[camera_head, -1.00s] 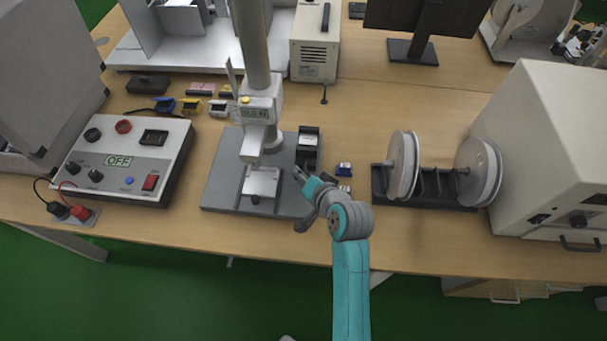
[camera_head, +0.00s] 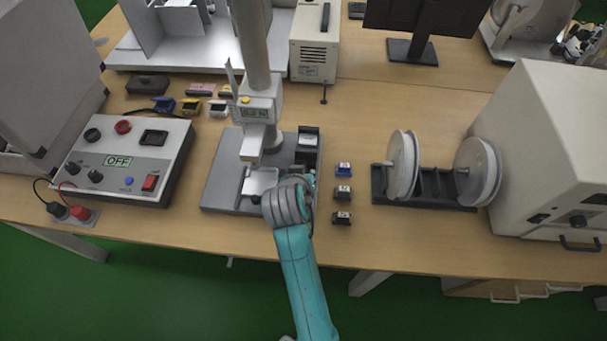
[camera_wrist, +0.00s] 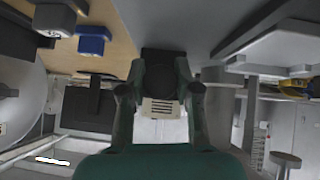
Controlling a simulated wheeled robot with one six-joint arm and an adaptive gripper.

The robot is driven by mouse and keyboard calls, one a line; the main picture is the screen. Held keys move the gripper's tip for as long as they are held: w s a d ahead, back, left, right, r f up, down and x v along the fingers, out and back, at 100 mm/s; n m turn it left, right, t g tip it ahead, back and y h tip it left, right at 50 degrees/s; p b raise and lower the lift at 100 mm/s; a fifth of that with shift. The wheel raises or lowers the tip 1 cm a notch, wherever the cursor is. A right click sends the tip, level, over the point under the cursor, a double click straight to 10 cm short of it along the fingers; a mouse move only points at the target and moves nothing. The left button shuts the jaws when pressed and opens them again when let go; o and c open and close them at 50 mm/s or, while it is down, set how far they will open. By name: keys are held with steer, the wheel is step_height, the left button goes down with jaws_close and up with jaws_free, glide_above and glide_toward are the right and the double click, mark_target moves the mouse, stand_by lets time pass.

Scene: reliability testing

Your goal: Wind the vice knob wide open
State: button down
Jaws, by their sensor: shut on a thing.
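A black vice (camera_head: 307,145) with a pale grey piece in its top stands on the right part of the grey base plate (camera_head: 222,172). In the wrist view my gripper (camera_wrist: 159,84) is shut around a dark round knob (camera_wrist: 159,76) at the vice's front, one finger on each side. The body of the vice (camera_wrist: 159,53) shows just behind the knob as a dark block. In the head view my gripper (camera_head: 307,184) is in front of the vice, and my wrist hides the knob and most of the fingers. I cannot tell how far open the vice is.
A test stand with a column (camera_head: 252,45) and a small metal stage (camera_head: 260,181) is left of my gripper. A control box (camera_head: 128,160) reads OFF.

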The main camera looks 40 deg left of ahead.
steer(key=shift+f+n+t+h, duration=0.1)
steer(key=shift+n+t+h, duration=0.2)
steer(key=shift+h, duration=0.1)
stand_by(0.3)
steer(key=c, duration=1.1)
jaws_free()
steer(key=v, duration=1.2)
